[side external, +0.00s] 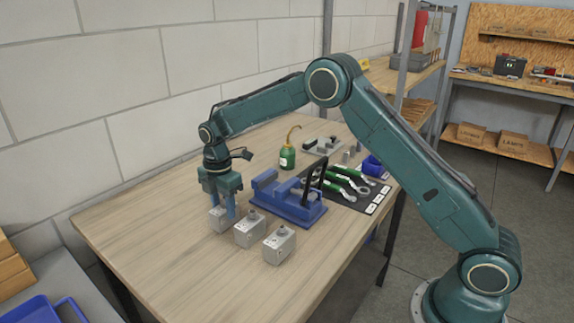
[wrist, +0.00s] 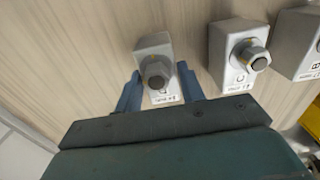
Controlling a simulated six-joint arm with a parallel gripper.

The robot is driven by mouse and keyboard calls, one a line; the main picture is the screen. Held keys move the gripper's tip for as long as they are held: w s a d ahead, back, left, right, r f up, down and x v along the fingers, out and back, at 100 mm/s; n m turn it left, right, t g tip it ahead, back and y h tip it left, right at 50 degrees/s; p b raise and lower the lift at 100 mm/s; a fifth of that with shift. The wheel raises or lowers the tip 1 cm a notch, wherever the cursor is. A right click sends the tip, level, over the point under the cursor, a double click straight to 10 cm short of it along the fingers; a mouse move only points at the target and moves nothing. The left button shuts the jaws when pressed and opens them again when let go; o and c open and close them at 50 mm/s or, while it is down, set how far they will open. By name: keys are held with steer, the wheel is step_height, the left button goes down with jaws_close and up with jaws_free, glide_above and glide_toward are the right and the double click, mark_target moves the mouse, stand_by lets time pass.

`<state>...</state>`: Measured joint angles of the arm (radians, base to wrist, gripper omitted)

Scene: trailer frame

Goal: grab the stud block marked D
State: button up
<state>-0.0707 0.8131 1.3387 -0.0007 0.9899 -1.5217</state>
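Three grey stud blocks, each with a round or hex stud on top, stand in a row at the table's near edge. The leftmost stud block (side external: 218,220) is between the fingers of my gripper (side external: 222,206). In the wrist view this stud block (wrist: 153,45) stands between the two blue fingertips (wrist: 159,75). Its letter is too small and partly hidden to read. The fingers are close at its sides; contact is not clear. The middle stud block (side external: 250,230) and the right stud block (side external: 279,244) stand free; in the wrist view, the middle block (wrist: 226,50) seems marked C.
A blue vise (side external: 285,200) stands just behind the blocks. The wooden table (side external: 150,235) is clear to the left and in front.

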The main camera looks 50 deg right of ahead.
jaws_close()
steer(key=shift+r, duration=0.15)
step_height(320, 180, up, 20)
stand_by(0.7)
stand_by(0.5)
